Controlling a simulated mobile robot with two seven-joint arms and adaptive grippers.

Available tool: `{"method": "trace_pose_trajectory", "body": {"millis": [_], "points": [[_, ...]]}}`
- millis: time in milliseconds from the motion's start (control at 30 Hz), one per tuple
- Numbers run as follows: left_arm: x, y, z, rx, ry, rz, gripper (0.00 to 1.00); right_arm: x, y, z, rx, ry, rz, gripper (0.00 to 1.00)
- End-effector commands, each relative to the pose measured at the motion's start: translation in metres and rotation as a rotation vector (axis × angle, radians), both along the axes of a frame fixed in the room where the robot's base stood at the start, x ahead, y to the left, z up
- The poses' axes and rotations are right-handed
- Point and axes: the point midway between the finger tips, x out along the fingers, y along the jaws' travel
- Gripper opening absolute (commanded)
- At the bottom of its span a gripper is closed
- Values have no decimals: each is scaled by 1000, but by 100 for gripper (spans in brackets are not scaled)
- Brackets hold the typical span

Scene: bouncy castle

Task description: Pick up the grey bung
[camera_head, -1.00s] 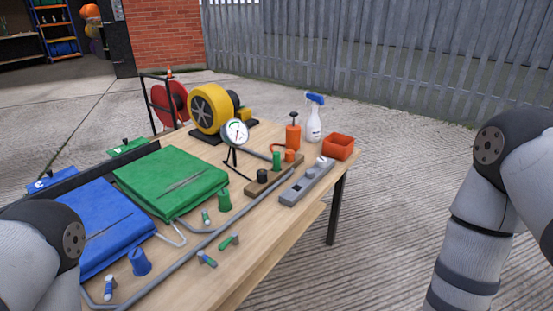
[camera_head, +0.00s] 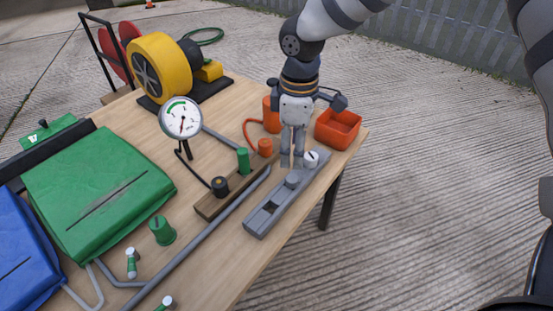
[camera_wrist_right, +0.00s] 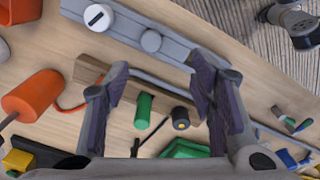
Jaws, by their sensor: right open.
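The grey bung (camera_head: 293,180) is a short round knob seated in the long grey block (camera_head: 262,220), beside a white-topped bung (camera_head: 311,158). In the right wrist view the grey bung (camera_wrist_right: 151,40) shows just beyond the fingertips, roughly between their lines. My right gripper (camera_head: 292,161) points down over the block, open and empty, close to the grey bung; I cannot tell its exact height above it. Its two fingers (camera_wrist_right: 159,67) stand apart in the wrist view. My left gripper is not in view.
A wooden block (camera_head: 214,205) with green, black and orange plugs lies beside the grey block. A gauge (camera_head: 181,118), an orange pump (camera_head: 271,115) and an orange bin (camera_head: 338,128) stand near. A grey pipe (camera_head: 200,245) runs along the table. The table's right edge is close.

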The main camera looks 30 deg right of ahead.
Motion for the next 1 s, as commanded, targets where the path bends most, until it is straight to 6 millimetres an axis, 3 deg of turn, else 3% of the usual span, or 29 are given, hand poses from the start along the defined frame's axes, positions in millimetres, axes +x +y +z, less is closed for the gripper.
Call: {"method": "trace_pose_trajectory", "body": {"millis": [133,300,733,1000], "points": [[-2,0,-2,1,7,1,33,4,-5,1,-13,-4,8,51],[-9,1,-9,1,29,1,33,3,-6,-40,-14,3,8,51],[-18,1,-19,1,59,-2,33,6,-9,-109,-13,-2,7,51],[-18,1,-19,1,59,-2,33,7,-9,-113,-12,-8,7,51]]}}
